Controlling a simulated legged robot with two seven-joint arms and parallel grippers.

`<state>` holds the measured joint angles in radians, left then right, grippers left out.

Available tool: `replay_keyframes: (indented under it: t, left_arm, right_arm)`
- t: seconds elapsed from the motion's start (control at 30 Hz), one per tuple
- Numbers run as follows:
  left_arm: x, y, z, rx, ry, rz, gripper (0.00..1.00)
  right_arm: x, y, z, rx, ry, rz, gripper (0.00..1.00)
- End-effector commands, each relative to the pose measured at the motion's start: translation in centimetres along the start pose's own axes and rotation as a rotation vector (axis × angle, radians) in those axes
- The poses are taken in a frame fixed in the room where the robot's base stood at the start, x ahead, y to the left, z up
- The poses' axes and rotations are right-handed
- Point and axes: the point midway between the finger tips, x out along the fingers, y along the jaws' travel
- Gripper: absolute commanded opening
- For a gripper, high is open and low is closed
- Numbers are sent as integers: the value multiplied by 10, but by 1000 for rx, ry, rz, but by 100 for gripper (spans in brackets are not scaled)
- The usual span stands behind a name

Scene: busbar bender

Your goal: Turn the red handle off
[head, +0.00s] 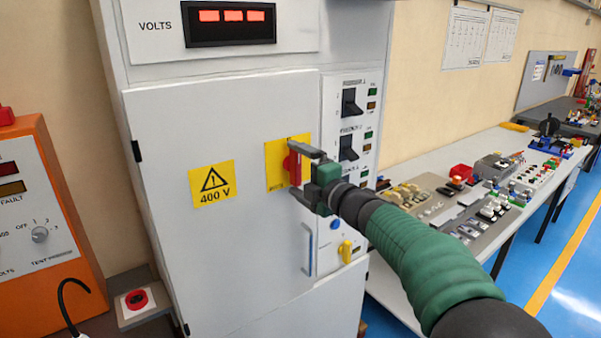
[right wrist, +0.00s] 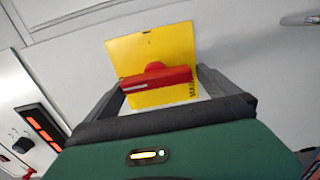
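The red handle (head: 294,170) sits on a yellow plate (head: 273,166) on the front of a grey cabinet and stands roughly upright in the head view. My right gripper (head: 292,168) is at the handle, with one finger above it and one below. In the right wrist view the red handle (right wrist: 156,76) lies lengthwise between the two spread fingers, in front of the yellow plate (right wrist: 135,52). The right gripper (right wrist: 158,82) is open. I cannot tell whether a finger touches the handle. My left gripper is not in view.
An orange unit (head: 50,220) and a red button box (head: 137,300) stand left. A cluttered bench (head: 425,165) stands right.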

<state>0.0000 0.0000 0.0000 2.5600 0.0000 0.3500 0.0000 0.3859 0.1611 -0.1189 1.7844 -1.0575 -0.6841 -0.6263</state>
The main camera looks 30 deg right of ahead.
Motion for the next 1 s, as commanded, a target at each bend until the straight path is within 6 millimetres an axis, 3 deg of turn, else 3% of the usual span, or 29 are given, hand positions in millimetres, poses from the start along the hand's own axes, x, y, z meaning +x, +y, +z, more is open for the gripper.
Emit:
replay_keyframes:
  t: [0.17,0.5,0.63,0.8,1.0]
  left_arm:
    - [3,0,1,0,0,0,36]
    - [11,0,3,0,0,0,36]
    - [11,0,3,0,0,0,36]
    - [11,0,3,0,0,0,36]
    - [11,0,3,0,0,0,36]
  right_arm:
    - [-19,1,0,-1,-1,4,100]
    - [-116,0,1,-1,-3,3,100]
    - [-146,-1,1,0,-2,1,100]
    - [-165,-2,1,0,0,0,100]
    - [-168,-2,1,0,0,-2,100]
